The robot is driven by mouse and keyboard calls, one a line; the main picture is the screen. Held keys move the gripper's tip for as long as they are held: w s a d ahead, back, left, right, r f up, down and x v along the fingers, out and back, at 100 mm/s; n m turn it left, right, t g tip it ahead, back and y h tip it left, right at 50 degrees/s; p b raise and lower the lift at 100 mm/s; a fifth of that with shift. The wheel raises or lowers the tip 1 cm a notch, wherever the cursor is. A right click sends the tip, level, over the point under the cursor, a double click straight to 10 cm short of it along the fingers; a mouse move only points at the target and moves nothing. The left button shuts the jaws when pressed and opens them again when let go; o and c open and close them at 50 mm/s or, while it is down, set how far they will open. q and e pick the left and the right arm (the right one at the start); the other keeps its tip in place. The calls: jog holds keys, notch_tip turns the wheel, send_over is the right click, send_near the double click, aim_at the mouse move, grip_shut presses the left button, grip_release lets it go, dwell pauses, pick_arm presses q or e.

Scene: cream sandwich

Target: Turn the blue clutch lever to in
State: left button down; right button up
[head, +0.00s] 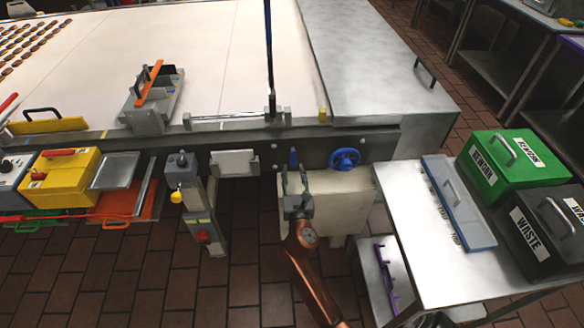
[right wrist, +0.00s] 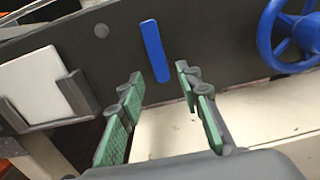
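The blue clutch lever (head: 293,158) is a small upright bar on the dark side panel of the conveyor, left of the blue handwheel. In the right wrist view the lever (right wrist: 154,50) shows ahead, slightly tilted, between and beyond the fingertips. My right gripper (head: 296,180) is just below the lever in the head view. Its green-padded fingers (right wrist: 160,90) are spread apart with nothing between them, and no contact with the lever shows. No in or out marking is readable. My left gripper is not in view.
The blue handwheel (head: 344,160) is close on the right of the lever. A pale holder (head: 234,163) is on its left. A cream box (head: 330,200) sits below the panel. A metal side table (head: 440,240) with green and black bins stands at right.

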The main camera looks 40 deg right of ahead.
jog(key=shift+x, duration=1.2)
jog(key=shift+s, duration=0.1)
jog(key=shift+c, duration=0.5)
grip_shut()
